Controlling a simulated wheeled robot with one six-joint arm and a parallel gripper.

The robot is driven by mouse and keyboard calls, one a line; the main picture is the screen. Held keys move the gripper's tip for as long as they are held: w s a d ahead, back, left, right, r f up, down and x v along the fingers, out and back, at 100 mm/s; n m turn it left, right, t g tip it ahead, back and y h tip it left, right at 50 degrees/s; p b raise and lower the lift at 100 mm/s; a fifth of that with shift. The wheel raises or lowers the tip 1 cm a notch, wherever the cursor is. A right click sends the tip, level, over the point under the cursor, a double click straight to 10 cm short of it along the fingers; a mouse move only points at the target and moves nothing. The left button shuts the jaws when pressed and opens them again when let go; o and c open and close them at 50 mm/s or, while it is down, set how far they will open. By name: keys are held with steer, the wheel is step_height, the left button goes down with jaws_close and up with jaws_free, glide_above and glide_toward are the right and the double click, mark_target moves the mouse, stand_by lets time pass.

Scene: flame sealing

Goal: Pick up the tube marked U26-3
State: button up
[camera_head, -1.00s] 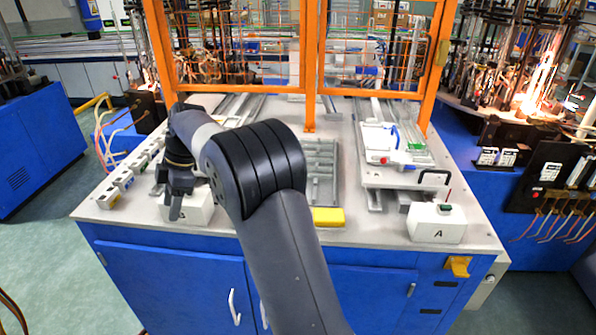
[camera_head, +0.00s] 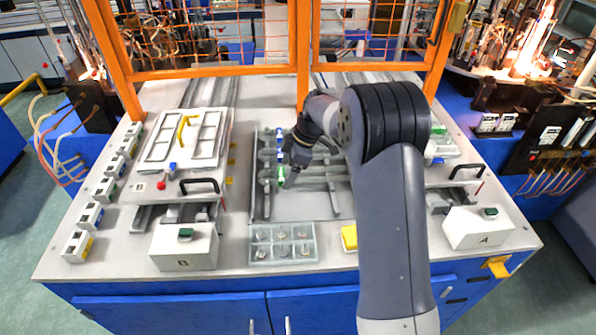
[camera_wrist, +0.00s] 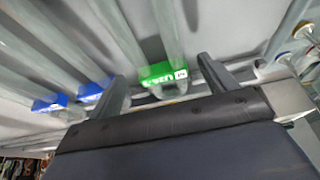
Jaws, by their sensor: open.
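A glass tube with a green label (camera_wrist: 163,74) lies between the two fingers of my gripper (camera_wrist: 160,82) in the wrist view. The label's writing is blurred; I cannot read it surely. The fingers are open, one on each side of the tube, and no grip on it shows. My arm hides part of the rack.
A divided clear tray (camera_head: 251,262) stands in front of the rack, with a yellow block (camera_head: 349,238) to its right. White boxes B (camera_head: 184,250) and A (camera_head: 478,229) stand at the front. An orange frame (camera_head: 303,75) rises behind the rack.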

steer(key=shift+a+f, duration=0.15)
steer(key=shift+f, duration=0.15)
steer(key=shift+c, duration=0.2)
steer(key=c, duration=1.1)
